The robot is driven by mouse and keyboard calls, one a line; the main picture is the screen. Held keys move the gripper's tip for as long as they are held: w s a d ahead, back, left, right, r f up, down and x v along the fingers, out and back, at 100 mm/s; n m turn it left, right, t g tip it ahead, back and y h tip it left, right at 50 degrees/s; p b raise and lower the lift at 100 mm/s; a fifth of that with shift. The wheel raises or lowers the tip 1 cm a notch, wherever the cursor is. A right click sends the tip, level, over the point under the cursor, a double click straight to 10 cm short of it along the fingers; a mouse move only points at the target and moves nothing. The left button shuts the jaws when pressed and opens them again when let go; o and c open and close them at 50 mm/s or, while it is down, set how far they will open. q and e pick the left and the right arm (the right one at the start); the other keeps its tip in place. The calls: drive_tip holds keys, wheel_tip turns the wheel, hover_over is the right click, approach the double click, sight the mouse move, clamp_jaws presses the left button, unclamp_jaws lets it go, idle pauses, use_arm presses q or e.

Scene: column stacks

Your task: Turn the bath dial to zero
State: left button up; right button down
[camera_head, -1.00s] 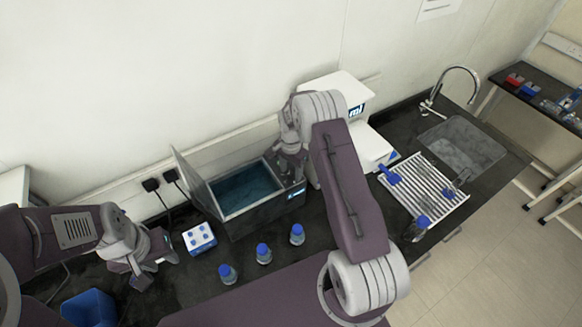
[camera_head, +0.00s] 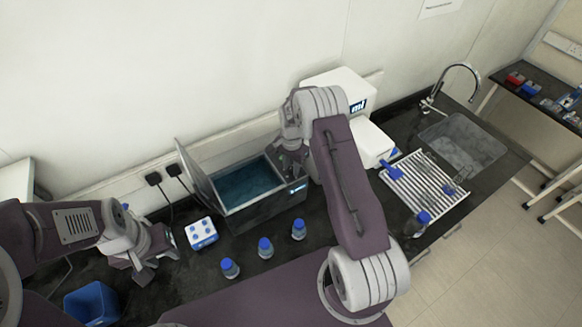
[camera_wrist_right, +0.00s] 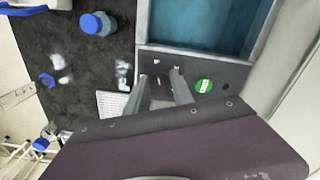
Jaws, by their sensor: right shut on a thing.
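The water bath (camera_head: 262,208) stands on the dark bench in the head view, its lid (camera_head: 195,177) raised and bluish water (camera_head: 245,185) inside. My right gripper (camera_head: 292,168) is at the bath's right end. In the right wrist view its fingers (camera_wrist_right: 166,84) reach to the bath's grey panel (camera_wrist_right: 232,76), shut on what seems to be the dial, which is small, dark and mostly hidden between them. My left gripper (camera_head: 157,262) is open and empty over the bench at left.
Several blue-capped bottles (camera_head: 265,250) stand in front of the bath. A white block with blue spots (camera_head: 201,233) is left of it, and a blue bin (camera_head: 94,303) is at the lower left. A white machine (camera_head: 370,140), a rack (camera_head: 428,183) and a sink (camera_head: 465,145) lie to the right.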

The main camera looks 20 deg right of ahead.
drive_tip(key=shift+w+d+n, duration=0.1)
drive_tip(key=shift+n, duration=0.2)
drive_tip(key=shift+f+n+b, duration=0.1)
drive_tip(key=shift+n+b, duration=0.8)
drive_tip(key=shift+b, duration=0.1)
drive_tip(key=n+b, duration=0.1)
drive_tip(key=n, duration=0.2)
drive_tip(key=shift+n+b, duration=0.3)
drive_tip(key=shift+b, duration=0.1)
drive_tip(key=n+b, duration=0.1)
drive_tip(key=n, duration=0.2)
drive_tip(key=shift+d+n, duration=0.1)
drive_tip(key=shift+n, duration=0.2)
drive_tip(key=shift+r+n+b, duration=0.2)
drive_tip(key=shift+n+b, duration=0.45)
drive_tip(key=shift+n, duration=1.45)
drive_tip(key=c, duration=1.1)
unclamp_jaws()
drive_tip(key=shift+w+f, duration=0.15)
drive_tip(key=shift+w, duration=0.05)
